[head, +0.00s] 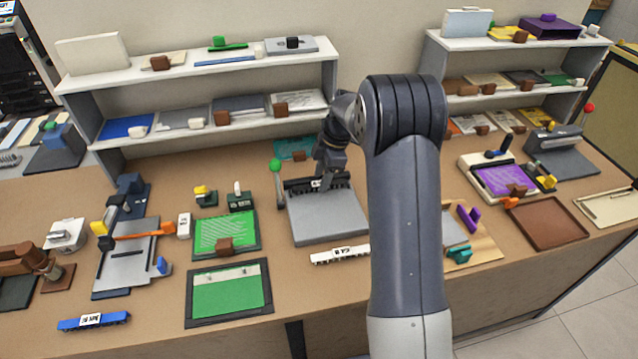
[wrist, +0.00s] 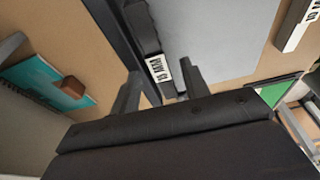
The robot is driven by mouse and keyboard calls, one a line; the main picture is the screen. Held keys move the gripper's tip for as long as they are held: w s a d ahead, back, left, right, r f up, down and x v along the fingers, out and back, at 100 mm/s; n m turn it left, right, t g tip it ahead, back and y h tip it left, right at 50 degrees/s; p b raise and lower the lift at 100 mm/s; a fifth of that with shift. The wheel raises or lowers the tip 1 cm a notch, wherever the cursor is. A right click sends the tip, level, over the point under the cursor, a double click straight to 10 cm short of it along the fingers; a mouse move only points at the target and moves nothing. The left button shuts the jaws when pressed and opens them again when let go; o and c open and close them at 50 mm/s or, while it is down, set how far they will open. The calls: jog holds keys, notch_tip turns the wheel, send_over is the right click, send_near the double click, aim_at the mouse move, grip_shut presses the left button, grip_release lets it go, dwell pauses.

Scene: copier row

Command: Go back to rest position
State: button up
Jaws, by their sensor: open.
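My gripper (head: 326,182) is open at the back edge of a grey machine (head: 327,217) with a black toothed strip (head: 300,184) along its rear. In the wrist view my two fingers (wrist: 160,86) are apart, one on each side of the white label (wrist: 158,67) on the black strip. Nothing is visibly held; whether the fingers touch the strip I cannot tell. My arm reaches up from the lower middle of the head view and hides part of the bench.
A lever with a green knob (head: 275,165) stands left of the machine. A white labelled strip (head: 340,254) lies in front of it. A teal folder (head: 294,149) lies behind. Loaded shelves (head: 205,141) rise behind the bench. Green boards (head: 229,292) lie to the left.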

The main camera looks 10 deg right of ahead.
jog(key=v, duration=1)
jog(key=shift+s+r, duration=0.15)
jog(key=shift+s, duration=0.1)
jog(key=x, duration=1)
jog(key=shift+w, duration=0.25)
jog(key=shift+a+f, duration=0.1)
jog(key=shift+f, duration=0.4)
